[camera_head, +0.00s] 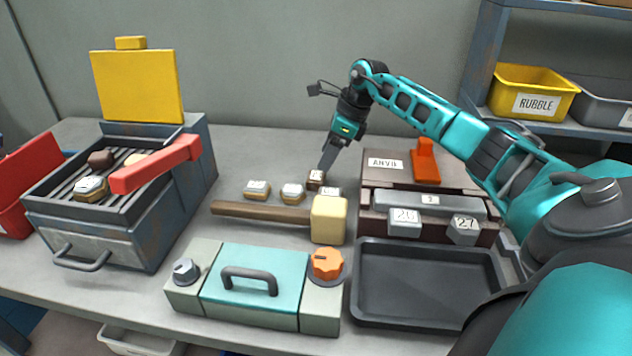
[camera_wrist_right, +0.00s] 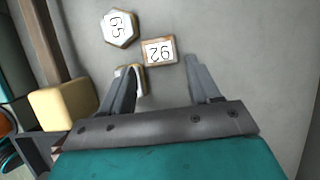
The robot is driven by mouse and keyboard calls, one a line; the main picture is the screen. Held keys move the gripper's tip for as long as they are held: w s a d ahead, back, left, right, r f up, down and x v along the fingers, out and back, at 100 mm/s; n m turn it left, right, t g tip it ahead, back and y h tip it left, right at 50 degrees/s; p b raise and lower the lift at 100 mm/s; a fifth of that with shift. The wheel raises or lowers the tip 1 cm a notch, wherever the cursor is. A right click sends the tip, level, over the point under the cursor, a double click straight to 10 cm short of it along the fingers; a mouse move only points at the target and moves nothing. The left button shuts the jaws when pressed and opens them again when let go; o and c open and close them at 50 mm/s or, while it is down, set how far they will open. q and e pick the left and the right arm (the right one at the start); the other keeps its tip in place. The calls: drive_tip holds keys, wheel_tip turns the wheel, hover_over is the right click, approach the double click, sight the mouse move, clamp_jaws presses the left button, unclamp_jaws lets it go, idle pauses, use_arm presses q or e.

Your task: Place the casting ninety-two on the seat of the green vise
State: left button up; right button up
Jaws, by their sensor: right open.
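The casting ninety-two (camera_wrist_right: 160,51) is a small tan-edged block with a white numbered top, lying on the table. In the head view it appears to be the brown-sided block (camera_head: 316,178) under the fingertips, behind the mallet head. My right gripper (camera_head: 325,166) points down at it and is open. In the right wrist view the open fingers (camera_wrist_right: 165,85) are empty, with the casting just beyond and between their tips. I cannot make out a green vise in either view. My left gripper is not in view.
A hexagonal casting 65 (camera_wrist_right: 119,27) lies close to ninety-two. A mallet (camera_head: 329,220) lies in front. A teal box (camera_head: 255,275), a dark tray (camera_head: 425,285), an anvil box (camera_head: 385,172) and a grill with a yellow lid (camera_head: 137,85) stand around. Open table lies behind the castings.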

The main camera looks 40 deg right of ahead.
sight(314, 175)
drive_tip(key=x, duration=0.6)
drive_tip(key=shift+w+a+f, duration=0.2)
drive_tip(key=shift+w+a, duration=0.05)
drive_tip(key=c, duration=0.9)
drive_tip(key=shift+o, duration=0.2)
wheel_tip(314, 175, up, 20)
drive_tip(key=p, duration=0.2)
